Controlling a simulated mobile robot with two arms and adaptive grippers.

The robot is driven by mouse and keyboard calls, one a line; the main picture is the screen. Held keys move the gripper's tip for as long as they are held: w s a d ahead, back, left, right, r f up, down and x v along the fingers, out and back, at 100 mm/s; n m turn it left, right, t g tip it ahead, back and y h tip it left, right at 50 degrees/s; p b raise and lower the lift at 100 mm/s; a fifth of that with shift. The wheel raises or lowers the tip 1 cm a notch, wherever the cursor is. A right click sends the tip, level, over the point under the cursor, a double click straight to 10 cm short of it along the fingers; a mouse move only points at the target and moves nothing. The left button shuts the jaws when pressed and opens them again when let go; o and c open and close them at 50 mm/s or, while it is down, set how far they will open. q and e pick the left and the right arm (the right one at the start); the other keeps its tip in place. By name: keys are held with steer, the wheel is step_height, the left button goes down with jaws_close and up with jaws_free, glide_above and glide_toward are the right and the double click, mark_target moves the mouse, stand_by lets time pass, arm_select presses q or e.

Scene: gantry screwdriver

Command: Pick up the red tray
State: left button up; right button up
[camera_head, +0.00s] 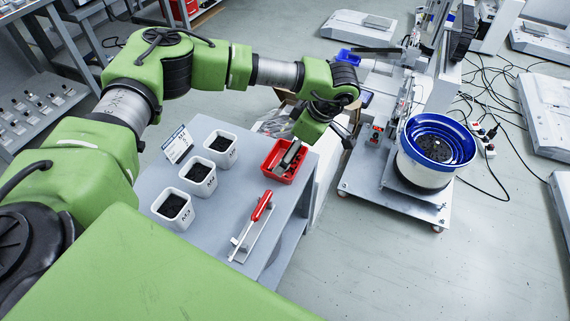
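The red tray (270,169) sits on the grey table near its far right corner. My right gripper is not in view.
On the table (205,238) stand white cups (172,207) of dark parts, a small sign (177,145) and a red-handled screwdriver (262,206) on a holder. A machine with a blue-rimmed bowl (438,146) stands to the right.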

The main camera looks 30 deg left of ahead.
mark_target(280, 148)
arm_select(q)
steer(key=shift+a+f, duration=0.15)
steer(key=shift+f, duration=0.3)
steer(key=b+x, duration=0.1)
steer(key=x, duration=0.2)
steer(key=shift+w+f, duration=0.15)
steer(key=shift+f, duration=0.2)
steer(key=shift+a+f, duration=0.25)
steer(key=shift+f, duration=0.1)
steer(key=shift+r, duration=0.1)
steer(key=c, duration=1.2)
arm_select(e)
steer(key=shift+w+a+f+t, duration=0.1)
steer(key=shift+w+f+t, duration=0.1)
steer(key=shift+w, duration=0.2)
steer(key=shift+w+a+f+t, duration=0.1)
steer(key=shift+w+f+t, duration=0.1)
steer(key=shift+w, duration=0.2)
